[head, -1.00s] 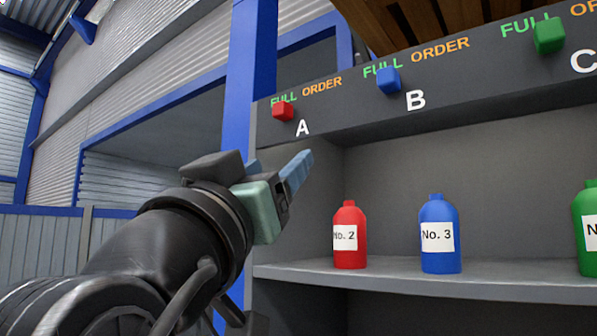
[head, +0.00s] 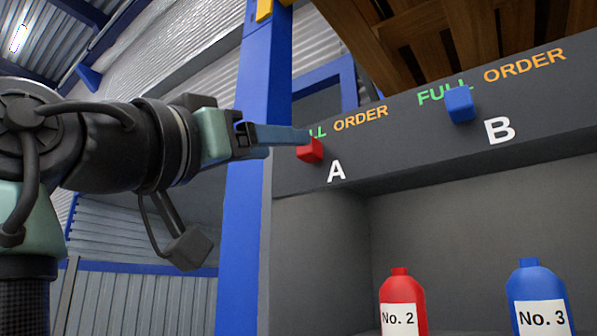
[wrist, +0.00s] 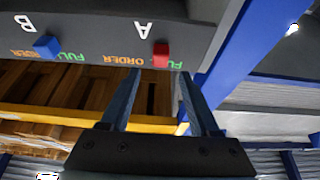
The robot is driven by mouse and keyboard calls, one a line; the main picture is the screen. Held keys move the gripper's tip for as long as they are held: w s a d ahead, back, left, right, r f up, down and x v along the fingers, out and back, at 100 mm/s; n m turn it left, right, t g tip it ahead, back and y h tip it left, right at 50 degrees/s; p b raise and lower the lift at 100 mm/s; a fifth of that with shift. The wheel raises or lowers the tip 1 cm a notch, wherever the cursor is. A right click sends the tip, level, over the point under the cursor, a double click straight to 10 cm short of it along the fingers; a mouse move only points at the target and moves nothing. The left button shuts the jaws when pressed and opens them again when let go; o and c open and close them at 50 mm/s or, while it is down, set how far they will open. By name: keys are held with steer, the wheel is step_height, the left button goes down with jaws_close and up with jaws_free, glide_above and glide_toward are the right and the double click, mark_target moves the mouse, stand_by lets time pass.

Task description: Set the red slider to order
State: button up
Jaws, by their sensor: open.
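The red slider (head: 311,150) is a small cube on the dark grey header board, above the letter A. It sits at the green FULL word, left of the orange ORDER word (head: 360,118). My gripper (head: 303,138) is open and empty, with its blue-grey fingertips close to the slider in the head view. The fingers partly hide FULL there. In the wrist view the red slider (wrist: 161,54) lies just beyond the fingertips (wrist: 160,76), in line with the gap between them. I cannot tell whether a finger touches it.
A blue slider (head: 460,104) sits at FULL above the letter B, to the right. Below are a red bottle No. 2 (head: 401,290) and a blue bottle No. 3 (head: 537,285). A blue post (head: 252,180) stands left of the board.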

mark_target(309, 150)
steer(key=p+x, duration=0.3)
steer(key=x, duration=0.3)
steer(key=shift+s, duration=0.15)
steer(key=c, duration=0.4)
jaws_close()
stand_by(0.9)
